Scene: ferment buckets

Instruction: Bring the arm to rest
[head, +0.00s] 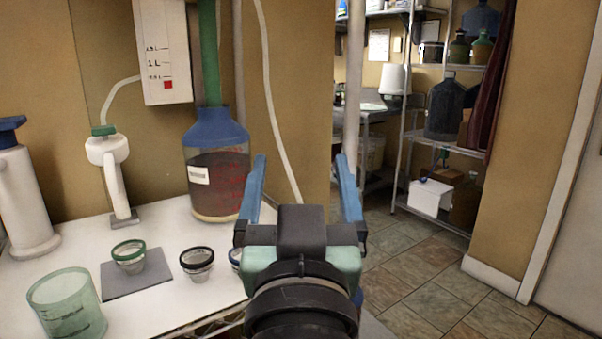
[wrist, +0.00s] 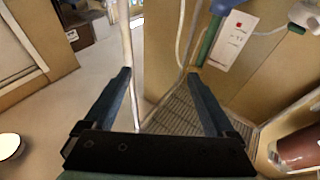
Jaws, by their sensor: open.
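My gripper (head: 302,178) is in the middle of the head view, above the right end of the white counter. Its two blue fingers stand wide apart with nothing between them. It also shows in the wrist view (wrist: 160,88), open and empty. My arm hides part of the counter's right end and a blue-rimmed cup (head: 235,257).
On the counter (head: 165,290) stand a green beaker (head: 66,304), a green-rimmed cup (head: 129,258) on a grey mat, a black-rimmed cup (head: 197,263), a blue-topped jar (head: 216,170) and a white dispenser (head: 112,170). Open tiled floor (head: 420,275) and shelving (head: 445,140) lie to the right.

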